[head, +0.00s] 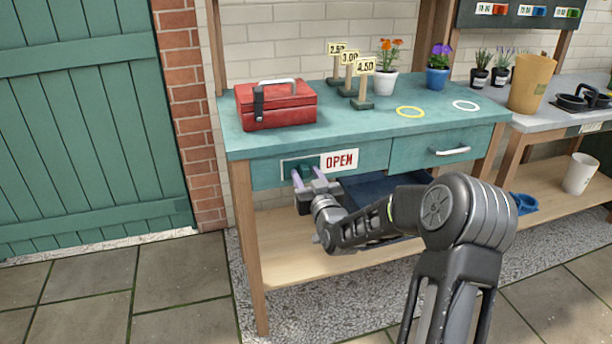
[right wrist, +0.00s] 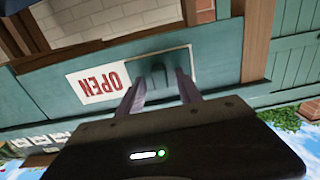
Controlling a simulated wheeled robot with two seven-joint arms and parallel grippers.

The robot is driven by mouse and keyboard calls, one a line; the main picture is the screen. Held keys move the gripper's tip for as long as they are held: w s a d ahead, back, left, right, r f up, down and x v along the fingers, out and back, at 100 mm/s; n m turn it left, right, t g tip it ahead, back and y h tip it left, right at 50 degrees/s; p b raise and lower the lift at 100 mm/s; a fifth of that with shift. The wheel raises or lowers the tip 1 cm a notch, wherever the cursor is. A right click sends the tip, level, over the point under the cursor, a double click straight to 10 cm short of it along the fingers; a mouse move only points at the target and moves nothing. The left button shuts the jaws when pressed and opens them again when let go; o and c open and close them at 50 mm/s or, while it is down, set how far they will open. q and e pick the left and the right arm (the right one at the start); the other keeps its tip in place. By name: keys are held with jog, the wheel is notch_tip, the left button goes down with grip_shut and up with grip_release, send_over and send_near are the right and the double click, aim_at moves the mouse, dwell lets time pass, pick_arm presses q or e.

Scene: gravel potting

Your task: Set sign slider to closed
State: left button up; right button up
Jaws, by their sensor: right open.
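The sign slider is a white strip on the front of the teal bench, with a dark green knob (head: 303,172) at its left part. An OPEN label (head: 339,160) shows at the strip's right end. My right gripper (head: 304,175) is open at the knob, its two pale purple fingers pointing at the bench front. In the right wrist view the knob (right wrist: 156,78) stands between the fingertips (right wrist: 160,82), and the OPEN label (right wrist: 99,85) reads upside down. Whether the fingers touch the knob, I cannot tell. My left gripper is not in view.
A red toolbox (head: 276,105), price signs (head: 363,85) and flower pots (head: 384,82) stand on the bench top (head: 235,138). A drawer with a metal handle (head: 450,151) is right of the slider. A dark blue bin (head: 375,193) sits below.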

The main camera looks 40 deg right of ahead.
jog(key=shift+w+d, duration=0.1)
jog(key=shift+w, duration=0.25)
jog(key=shift+c, duration=0.5)
grip_shut()
dwell(0.8)
